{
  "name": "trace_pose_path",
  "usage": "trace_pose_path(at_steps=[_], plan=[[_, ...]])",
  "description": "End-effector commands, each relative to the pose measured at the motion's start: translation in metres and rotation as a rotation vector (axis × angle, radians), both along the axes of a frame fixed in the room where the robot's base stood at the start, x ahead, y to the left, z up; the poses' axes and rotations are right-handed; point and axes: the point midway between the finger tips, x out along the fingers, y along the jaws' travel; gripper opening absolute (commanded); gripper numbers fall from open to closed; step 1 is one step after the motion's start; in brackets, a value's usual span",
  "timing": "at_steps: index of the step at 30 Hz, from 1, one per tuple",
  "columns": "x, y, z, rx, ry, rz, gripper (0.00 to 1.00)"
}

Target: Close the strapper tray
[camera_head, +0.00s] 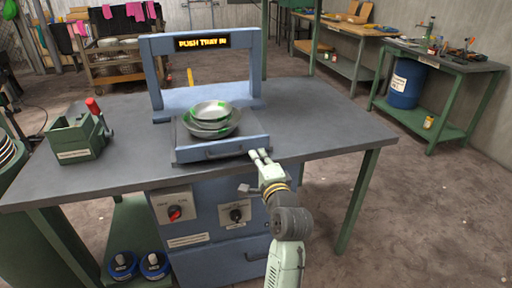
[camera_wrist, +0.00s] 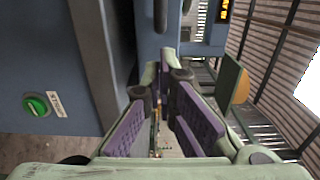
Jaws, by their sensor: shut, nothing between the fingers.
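The strapper (camera_head: 158,70) is a blue frame on the table, and its display reads "PUSH TRAY IN". Its tray (camera_head: 255,140) sticks out toward the front, with a dark handle (camera_head: 226,152) on its front face. A stack of metal bowls with green marks (camera_head: 211,117) sits on the tray. My gripper (camera_head: 259,155) is at the tray's front right corner, close to the handle's right side; I cannot tell whether it touches. In the wrist view my gripper (camera_wrist: 160,78) has its purple-padded fingers together at the tips, with nothing between them.
The grey table (camera_head: 330,125) has free room to the right of the strapper. A green box with a red knob (camera_head: 78,135) stands on the left. A control panel with a red dial (camera_head: 174,212) is below the table edge. A green button (camera_wrist: 36,106) shows in the wrist view.

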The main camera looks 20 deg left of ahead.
Motion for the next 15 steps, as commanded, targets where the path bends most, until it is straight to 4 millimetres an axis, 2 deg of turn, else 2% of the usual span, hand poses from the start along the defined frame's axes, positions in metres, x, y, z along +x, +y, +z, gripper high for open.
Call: trace_pose_path(at_steps=[6, 15], plan=[[0.024, 0.016, 0.001, 0.000, 0.000, 0.000, 0.00], [0.030, 0.019, 0.000, 0.000, -0.001, -0.001, 0.00]])
